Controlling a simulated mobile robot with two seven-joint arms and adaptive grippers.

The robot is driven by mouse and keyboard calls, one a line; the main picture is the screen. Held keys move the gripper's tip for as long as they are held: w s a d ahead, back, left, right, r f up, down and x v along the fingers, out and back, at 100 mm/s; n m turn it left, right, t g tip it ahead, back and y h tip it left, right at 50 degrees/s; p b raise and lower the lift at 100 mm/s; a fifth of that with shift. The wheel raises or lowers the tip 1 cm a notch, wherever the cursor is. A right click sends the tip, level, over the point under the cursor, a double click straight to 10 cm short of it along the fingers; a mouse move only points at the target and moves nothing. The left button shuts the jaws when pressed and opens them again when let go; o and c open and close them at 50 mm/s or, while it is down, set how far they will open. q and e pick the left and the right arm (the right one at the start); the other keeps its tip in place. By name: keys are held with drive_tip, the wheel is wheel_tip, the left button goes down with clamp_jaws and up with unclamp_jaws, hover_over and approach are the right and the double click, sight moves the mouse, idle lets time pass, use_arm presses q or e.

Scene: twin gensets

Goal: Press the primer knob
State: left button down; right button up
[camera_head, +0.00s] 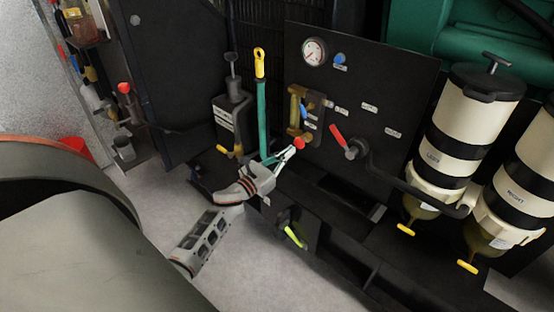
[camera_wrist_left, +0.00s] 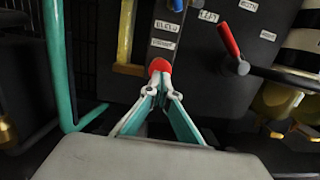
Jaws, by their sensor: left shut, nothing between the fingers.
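A round red knob (camera_head: 299,143), which I take for the primer knob, is low on the left side of the black panel (camera_head: 372,92). In the left wrist view the red knob (camera_wrist_left: 158,66) is right beyond my fingertips. My left gripper (camera_head: 287,154) is shut and empty, its tips pointing at the knob. The left gripper (camera_wrist_left: 162,88) hides the knob's lower edge in the wrist view. I cannot tell whether the tips touch it. My right gripper is not in view.
A red-handled lever (camera_head: 337,134) is right of the knob. A teal upright pipe (camera_head: 263,115) is close on the left, with brass fittings (camera_head: 296,105) above. Two cream filter canisters (camera_head: 470,120) stand at the right. A gauge (camera_head: 314,51) is at the panel's top.

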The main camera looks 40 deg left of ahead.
use_arm(q)
drive_tip(key=shift+w, duration=0.8)
